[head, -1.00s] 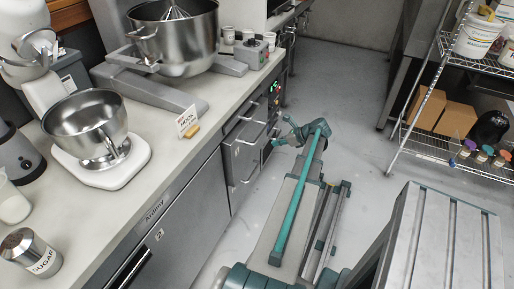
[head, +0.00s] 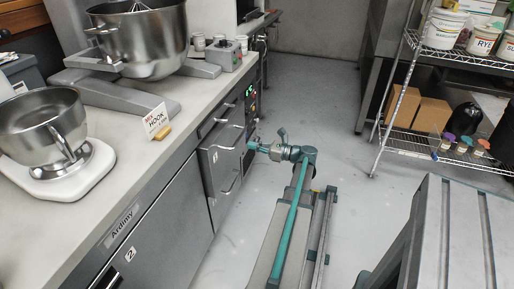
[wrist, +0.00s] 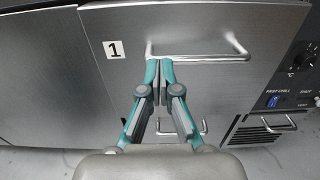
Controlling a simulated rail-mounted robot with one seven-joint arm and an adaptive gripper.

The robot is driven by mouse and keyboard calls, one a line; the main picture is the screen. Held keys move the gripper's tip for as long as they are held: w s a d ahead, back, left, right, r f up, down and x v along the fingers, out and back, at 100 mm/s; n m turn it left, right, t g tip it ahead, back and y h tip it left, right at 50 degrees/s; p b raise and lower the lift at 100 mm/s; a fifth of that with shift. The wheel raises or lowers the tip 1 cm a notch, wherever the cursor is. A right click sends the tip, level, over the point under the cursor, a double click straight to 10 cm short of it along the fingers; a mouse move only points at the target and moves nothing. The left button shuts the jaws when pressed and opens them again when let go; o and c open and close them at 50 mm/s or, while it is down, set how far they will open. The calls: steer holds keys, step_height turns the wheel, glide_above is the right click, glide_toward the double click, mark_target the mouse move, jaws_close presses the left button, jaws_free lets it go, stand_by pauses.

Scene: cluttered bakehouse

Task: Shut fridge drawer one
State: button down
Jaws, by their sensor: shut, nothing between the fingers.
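The steel drawer front marked 1 (wrist: 220,90) fills the middle of the wrist view. Its bar handle (wrist: 200,58) runs across near the top. My gripper (wrist: 160,62) is shut and empty, its fingertips in front of this drawer by the left end of the handle. I cannot tell whether they touch it. In the head view my gripper (head: 254,146) points left at the drawer stack under the counter. A drawer front (head: 218,165) there seems to stand out slightly, but how far it is open is unclear. Part of the lower front is hidden behind my gripper in the wrist view.
Another handle (wrist: 180,132) shows lower down. A control panel with a dial (wrist: 304,56) is to the right of the drawer. The counter (head: 120,170) carries a mixer bowl (head: 140,40) and a sign (head: 157,120). A wire shelf (head: 425,135) stands right. The floor (head: 310,100) beyond my arm is clear.

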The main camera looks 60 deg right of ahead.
mark_target(224, 139)
steer(key=x, duration=1)
steer(key=shift+w+b, duration=0.2)
steer(key=shift+b, duration=0.15)
